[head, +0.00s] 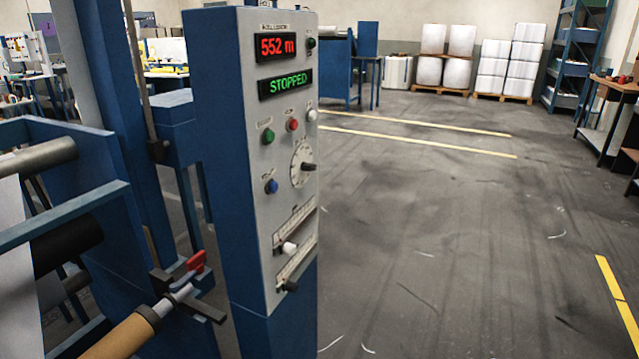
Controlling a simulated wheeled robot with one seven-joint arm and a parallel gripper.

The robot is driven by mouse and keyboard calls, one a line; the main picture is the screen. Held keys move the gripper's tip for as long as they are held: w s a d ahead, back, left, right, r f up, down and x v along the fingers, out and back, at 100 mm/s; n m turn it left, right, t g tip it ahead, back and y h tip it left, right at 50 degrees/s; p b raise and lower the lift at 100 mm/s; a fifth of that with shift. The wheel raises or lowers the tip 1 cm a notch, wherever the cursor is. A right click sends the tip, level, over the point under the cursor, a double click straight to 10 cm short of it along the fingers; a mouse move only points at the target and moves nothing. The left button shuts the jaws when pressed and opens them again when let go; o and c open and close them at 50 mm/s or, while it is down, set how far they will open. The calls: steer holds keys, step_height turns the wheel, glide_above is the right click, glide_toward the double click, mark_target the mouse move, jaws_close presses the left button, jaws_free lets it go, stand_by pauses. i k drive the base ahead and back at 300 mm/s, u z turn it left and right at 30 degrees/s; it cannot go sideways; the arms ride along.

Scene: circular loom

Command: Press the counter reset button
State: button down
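The control panel (282,200) stands left of centre in the head view, its grey face turned to the right. A red display (275,46) reads "552 m". A small dark round button or knob (311,43) sits just right of this display; its label is too small to read. Below are a green button (268,136), a red button (293,125), a white button (312,115) and a blue button (271,186). Which one is the counter reset I cannot tell for sure. My gripper is not in view.
A green display (285,84) reads "STOPPED". A dial (302,163) and two sliders (289,248) (291,284) are lower on the panel. A roller shaft with a red lever (195,262) is at lower left. The floor (430,240) right of the panel is clear.

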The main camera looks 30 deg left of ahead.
mark_target(273, 186)
steer(key=i, duration=0.65)
steer(key=u, duration=3.6)
